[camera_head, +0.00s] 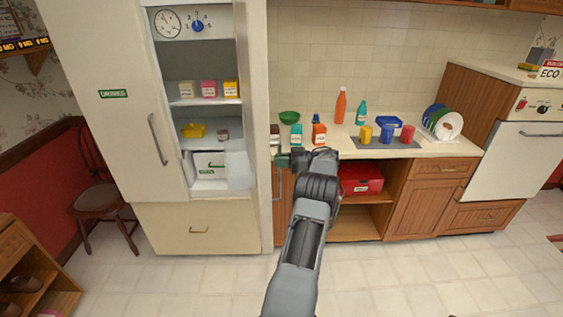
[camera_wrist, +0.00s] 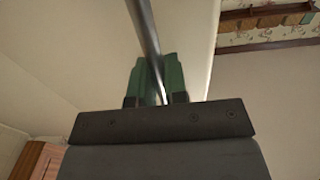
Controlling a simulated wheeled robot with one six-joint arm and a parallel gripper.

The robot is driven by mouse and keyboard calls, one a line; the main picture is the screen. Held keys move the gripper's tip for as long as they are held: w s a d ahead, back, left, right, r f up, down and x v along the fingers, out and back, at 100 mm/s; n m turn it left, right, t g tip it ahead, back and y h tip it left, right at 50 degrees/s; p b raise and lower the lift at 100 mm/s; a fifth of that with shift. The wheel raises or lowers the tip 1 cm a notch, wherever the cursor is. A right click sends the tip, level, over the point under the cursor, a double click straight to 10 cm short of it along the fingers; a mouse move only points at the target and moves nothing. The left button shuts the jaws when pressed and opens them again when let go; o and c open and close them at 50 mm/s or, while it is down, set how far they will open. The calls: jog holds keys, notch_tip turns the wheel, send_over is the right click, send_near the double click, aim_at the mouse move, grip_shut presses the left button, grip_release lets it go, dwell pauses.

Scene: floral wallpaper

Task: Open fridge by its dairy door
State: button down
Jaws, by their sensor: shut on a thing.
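The fridge has a cream left door (camera_head: 118,120) with a small green label and a vertical handle (camera_head: 157,139); this door is closed. Its right door (camera_head: 254,110) stands swung open toward me, seen nearly edge-on, and any label on it is hidden. My gripper (camera_head: 283,160) is at the right, outer side of that door. In the wrist view its green fingers (camera_wrist: 157,77) are shut around the metal bar handle (camera_wrist: 144,30) of this door. The handle's lower part (camera_head: 277,190) shows below the gripper.
A counter (camera_head: 445,148) with bottles, cups and a dish rack stands right of the open door. A chair (camera_head: 102,198) is at left. The tiled floor (camera_head: 400,275) in front is clear.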

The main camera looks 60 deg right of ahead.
jog(key=c, duration=1.2)
grip_release()
jog(key=shift+o, duration=0.2)
jog(key=shift+d, duration=0.1)
